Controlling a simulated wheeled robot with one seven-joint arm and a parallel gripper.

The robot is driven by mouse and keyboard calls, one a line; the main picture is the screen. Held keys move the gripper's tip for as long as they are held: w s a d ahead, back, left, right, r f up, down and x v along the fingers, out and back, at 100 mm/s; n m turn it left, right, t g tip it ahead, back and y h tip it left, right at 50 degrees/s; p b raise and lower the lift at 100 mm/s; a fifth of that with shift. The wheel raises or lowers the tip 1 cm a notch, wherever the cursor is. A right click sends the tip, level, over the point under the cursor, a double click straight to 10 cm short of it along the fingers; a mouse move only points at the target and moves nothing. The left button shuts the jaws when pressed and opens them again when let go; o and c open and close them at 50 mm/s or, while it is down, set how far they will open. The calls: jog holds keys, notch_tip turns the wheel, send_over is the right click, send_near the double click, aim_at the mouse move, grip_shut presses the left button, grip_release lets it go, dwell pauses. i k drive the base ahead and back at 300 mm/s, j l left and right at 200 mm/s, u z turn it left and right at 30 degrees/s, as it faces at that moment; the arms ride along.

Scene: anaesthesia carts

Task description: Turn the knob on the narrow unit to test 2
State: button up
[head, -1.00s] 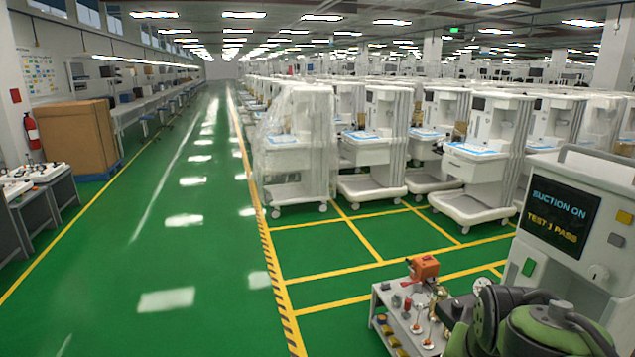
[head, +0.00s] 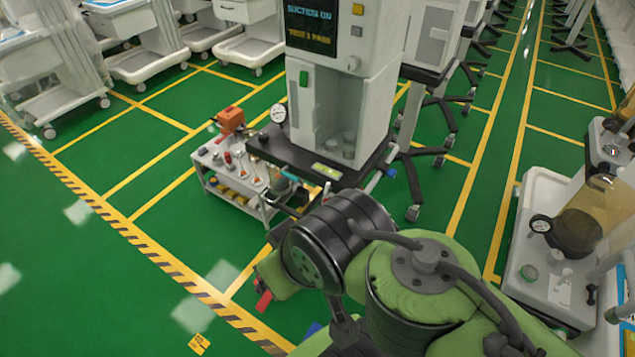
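The narrow unit (head: 372,110) stands upright at the top centre of the head view, a white column on a dark base. Its dark screen (head: 312,27) reads "SUCTION ON" and, less clearly, "TEST 1 PASS". A small rounded knob (head: 351,63) sits on the front, low and right of the screen. Its pointer and marks are too small to read. A green button (head: 304,78) is at the left and a yellow button (head: 357,9) is above the knob. My green and black arm is folded in the foreground, well apart from the knob. I cannot make out my gripper's fingers.
A white cart (head: 541,275) with a gauge and amber jar is at the right. Green floor is open at the lower left.

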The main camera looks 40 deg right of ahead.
aim_at(351, 62)
jog(key=z, duration=1.7)
jog(key=k+j, duration=0.25)
jog(key=j, duration=0.15)
jog(key=k+j, duration=0.1)
jog(key=j, duration=0.35)
jog(key=k+j, duration=0.1)
jog(key=j, duration=0.35)
jog(key=j+u, duration=0.1)
jog(key=j, duration=0.35)
jog(key=i+j, duration=0.3)
jog(key=i+j+u, duration=0.1)
jog(key=i+j, duration=0.15)
jog(key=i, duration=0.2)
